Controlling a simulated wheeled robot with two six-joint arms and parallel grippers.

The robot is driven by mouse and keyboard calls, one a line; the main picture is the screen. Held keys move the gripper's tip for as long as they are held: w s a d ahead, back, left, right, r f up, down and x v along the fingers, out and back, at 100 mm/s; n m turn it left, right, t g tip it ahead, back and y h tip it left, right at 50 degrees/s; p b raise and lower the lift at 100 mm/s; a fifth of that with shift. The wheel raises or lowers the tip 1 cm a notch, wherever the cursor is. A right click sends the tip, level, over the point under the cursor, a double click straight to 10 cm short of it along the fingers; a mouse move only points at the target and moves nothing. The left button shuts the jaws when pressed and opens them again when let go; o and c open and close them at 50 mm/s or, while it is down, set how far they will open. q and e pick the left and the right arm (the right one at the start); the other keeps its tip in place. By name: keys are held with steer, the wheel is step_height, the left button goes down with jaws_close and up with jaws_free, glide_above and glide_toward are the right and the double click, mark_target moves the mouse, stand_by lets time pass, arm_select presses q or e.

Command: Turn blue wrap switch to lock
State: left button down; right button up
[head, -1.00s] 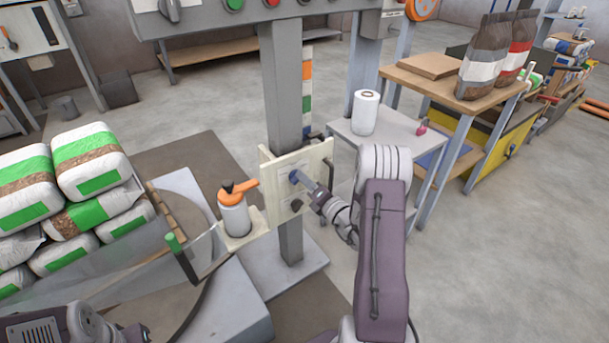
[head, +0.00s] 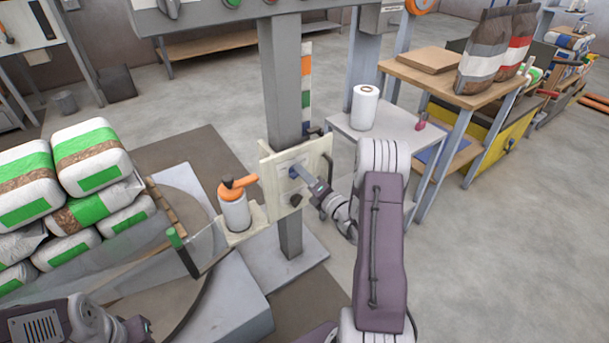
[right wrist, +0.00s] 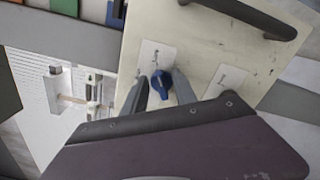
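The blue wrap switch (right wrist: 161,84) is a small blue knob on a cream panel (right wrist: 205,50) beside a white label. In the head view the cream panel (head: 317,168) is fixed to a grey post, and the blue switch (head: 293,171) is partly covered by my right gripper (head: 303,174). In the right wrist view my right gripper's two fingers (right wrist: 161,88) stand on either side of the blue knob. I cannot tell whether they press on it. A dark knob (head: 296,199) sits lower on the panel.
An orange-topped bottle (head: 235,208) stands in a holder left of the panel. The panel has a dark handle (right wrist: 250,15). Stacked bags (head: 88,160) lie at left. A small table (head: 390,135) with a white roll (head: 364,107) stands to the right.

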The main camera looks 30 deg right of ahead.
steer(key=s+p, duration=0.3)
steer(key=s, duration=0.6)
steer(key=shift+d, duration=0.35)
